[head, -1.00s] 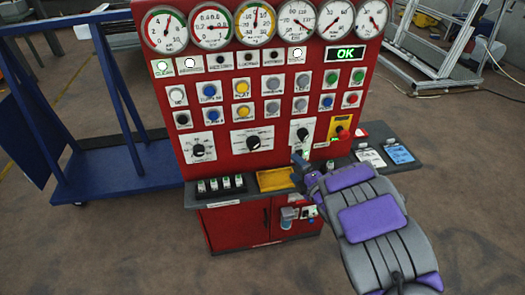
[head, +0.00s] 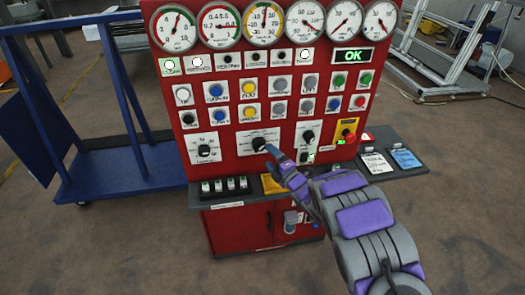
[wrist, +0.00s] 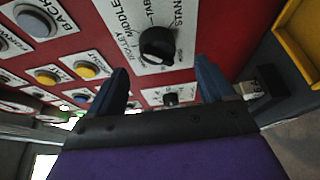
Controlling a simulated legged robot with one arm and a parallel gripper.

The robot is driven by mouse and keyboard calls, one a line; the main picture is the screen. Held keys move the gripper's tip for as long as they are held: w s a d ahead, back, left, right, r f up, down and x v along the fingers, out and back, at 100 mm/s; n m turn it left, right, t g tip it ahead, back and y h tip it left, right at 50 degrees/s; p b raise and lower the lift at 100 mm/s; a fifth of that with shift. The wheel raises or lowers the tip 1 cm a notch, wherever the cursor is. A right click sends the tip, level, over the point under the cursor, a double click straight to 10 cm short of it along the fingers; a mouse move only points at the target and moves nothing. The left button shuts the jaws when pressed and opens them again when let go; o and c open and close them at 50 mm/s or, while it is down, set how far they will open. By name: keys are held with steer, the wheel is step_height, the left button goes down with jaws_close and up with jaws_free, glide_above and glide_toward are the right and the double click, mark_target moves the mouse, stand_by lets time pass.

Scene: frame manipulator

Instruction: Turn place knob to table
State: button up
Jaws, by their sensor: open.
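The place knob (head: 260,144) is a black rotary knob on a white label plate in the lower middle of the red panel. In the wrist view the knob (wrist: 157,45) shows close up, with words such as "MIDDLE", "TABLE" and "STAND" partly readable around it. My gripper (head: 272,153) is at the lower right of the knob in the head view. In the wrist view my gripper (wrist: 162,78) is open, with one blue finger on each side and the knob beyond the gap between the fingertips. The knob appears apart from both fingers.
Two other black knobs sit beside it, a left knob (head: 204,151) and a right knob (head: 308,136). A red emergency button (head: 348,134) is farther right. A grey ledge (head: 400,172) and yellow tray (head: 270,184) lie below. A blue cart (head: 130,165) stands left.

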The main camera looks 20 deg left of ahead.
mark_target(261, 148)
steer(key=x, duration=0.4)
steer(key=shift+w+a+b, duration=0.2)
steer(key=shift+a+b, duration=0.15)
steer(key=shift+w+a, duration=0.45)
steer(key=shift+a, duration=0.15)
steer(key=c, duration=1)
steer(key=shift+c, duration=0.2)
